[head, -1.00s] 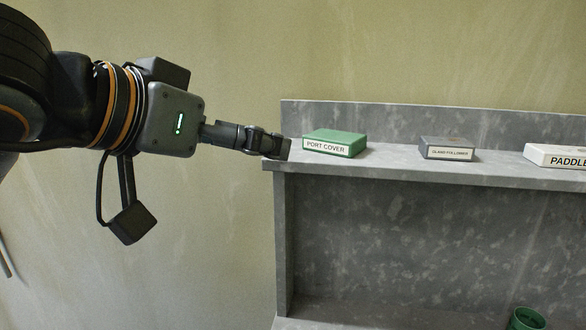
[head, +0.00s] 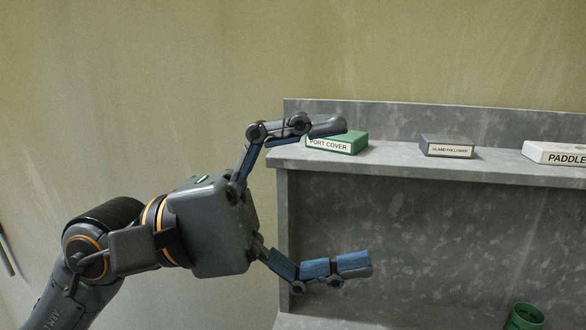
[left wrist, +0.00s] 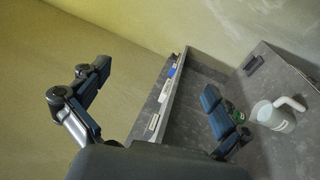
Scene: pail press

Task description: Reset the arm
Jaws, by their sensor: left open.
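My left gripper (head: 352,197) is open and empty in the head view, its two fingers spread one above the other in front of the left end of the grey shelf unit. The upper finger partly covers the green PORT COVER box (head: 349,143) on the shelf; I cannot tell whether they touch. The lower finger is in front of the open space under the shelf. In the left wrist view the same gripper (left wrist: 155,95) shows its fingers wide apart with nothing between them. My right gripper is in neither view.
On the grey shelf (head: 400,168) stand a dark grey box (head: 447,146) labelled GLAND FOLLOWER and a white PADDLE box (head: 556,153). A green container (head: 525,317) stands below. A pale jug with a handle (left wrist: 274,117) stands on the lower surface. Left of the shelf is bare wall.

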